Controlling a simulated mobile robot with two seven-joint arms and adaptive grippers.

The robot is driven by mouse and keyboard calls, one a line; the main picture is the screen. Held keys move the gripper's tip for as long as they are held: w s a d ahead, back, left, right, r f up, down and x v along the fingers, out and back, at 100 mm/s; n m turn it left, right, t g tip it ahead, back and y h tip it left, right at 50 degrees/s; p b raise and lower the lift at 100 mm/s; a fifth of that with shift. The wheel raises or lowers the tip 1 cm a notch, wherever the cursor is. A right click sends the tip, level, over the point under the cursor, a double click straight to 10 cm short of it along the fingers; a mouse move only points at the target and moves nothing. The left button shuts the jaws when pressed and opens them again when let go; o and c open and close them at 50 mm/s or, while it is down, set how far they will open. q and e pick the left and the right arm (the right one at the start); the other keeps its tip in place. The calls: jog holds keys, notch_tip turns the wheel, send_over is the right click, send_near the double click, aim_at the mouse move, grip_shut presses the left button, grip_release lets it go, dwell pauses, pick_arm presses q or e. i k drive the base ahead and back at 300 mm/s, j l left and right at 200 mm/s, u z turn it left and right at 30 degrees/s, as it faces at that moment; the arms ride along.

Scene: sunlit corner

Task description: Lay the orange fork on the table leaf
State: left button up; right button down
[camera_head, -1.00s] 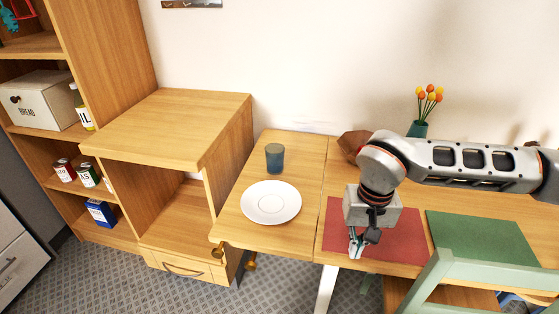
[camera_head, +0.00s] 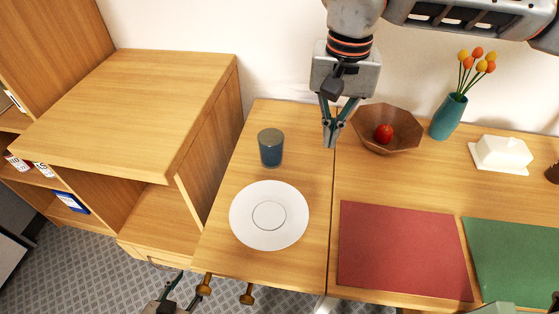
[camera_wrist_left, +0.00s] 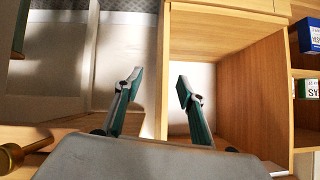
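I see no orange fork in any view. The table leaf (camera_head: 305,190) is the left section of the wooden table, left of the seam. It carries a white plate (camera_head: 268,215) and a blue cup (camera_head: 271,148), with bare wood around them. My right gripper (camera_head: 332,142) is above the back of the table near the seam, pointing down. Its fingertips are together and nothing shows between them. My left gripper (camera_head: 178,296) is low at the bottom edge, in front of the leaf. In the left wrist view its fingers (camera_wrist_left: 160,92) are apart and empty.
A brown bowl with a red apple (camera_head: 384,133), a teal vase (camera_head: 449,117) and a white butter dish (camera_head: 500,154) stand at the back. Red (camera_head: 402,250) and green (camera_head: 515,258) mats lie in front. A wooden cabinet (camera_head: 130,105) borders the leaf on the left.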

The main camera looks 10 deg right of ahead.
aim_at(317, 203)
jog(key=k, duration=1)
